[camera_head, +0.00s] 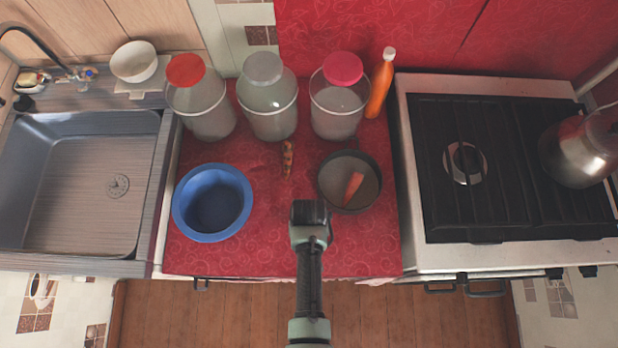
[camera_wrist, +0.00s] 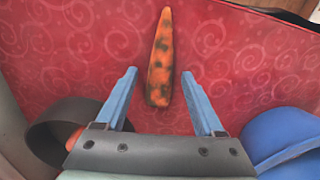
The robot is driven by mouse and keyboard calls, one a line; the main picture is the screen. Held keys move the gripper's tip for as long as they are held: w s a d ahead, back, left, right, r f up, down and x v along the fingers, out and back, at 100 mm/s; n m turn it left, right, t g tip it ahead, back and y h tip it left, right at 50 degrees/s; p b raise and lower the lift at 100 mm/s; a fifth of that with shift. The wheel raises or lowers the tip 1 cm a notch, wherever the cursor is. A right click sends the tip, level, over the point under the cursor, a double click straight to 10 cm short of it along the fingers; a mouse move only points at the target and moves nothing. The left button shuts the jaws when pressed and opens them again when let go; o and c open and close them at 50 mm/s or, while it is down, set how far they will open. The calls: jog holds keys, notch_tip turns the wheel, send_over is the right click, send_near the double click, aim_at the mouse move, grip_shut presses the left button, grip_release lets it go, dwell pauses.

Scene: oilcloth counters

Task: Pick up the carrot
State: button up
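An orange carrot with dark spots (camera_head: 288,160) lies on the red cloth between the blue bowl and the dark pan. In the wrist view the spotted carrot (camera_wrist: 161,55) lies lengthwise, its lower end showing between the fingers and its tapered end pointing away. My gripper (camera_wrist: 158,73) is open and empty, with one blue finger on each side of the carrot in that view. In the head view my gripper (camera_head: 309,208) is in front of the carrot, its fingers not clearly visible. A plain orange carrot-like piece (camera_head: 353,188) lies in the pan.
The dark pan (camera_head: 322,197) stands right of the spotted carrot, the blue bowl (camera_head: 182,222) left. Behind stand several lidded jars (camera_head: 268,112) and an orange bottle (camera_head: 379,90). The sink (camera_head: 75,185) is left; the stove (camera_head: 510,150) with a kettle (camera_head: 583,150) is right.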

grip_shut()
jog(key=shift+r, duration=0.1)
notch_tip(320, 180, up, 9)
jog(key=shift+f, duration=0.15)
jog(key=w+r+m, duration=0.1)
jog(key=w+r, duration=0.5)
jog(key=r, duration=0.4)
jog(key=shift+w+r, duration=0.15)
jog(key=shift+w, duration=0.1)
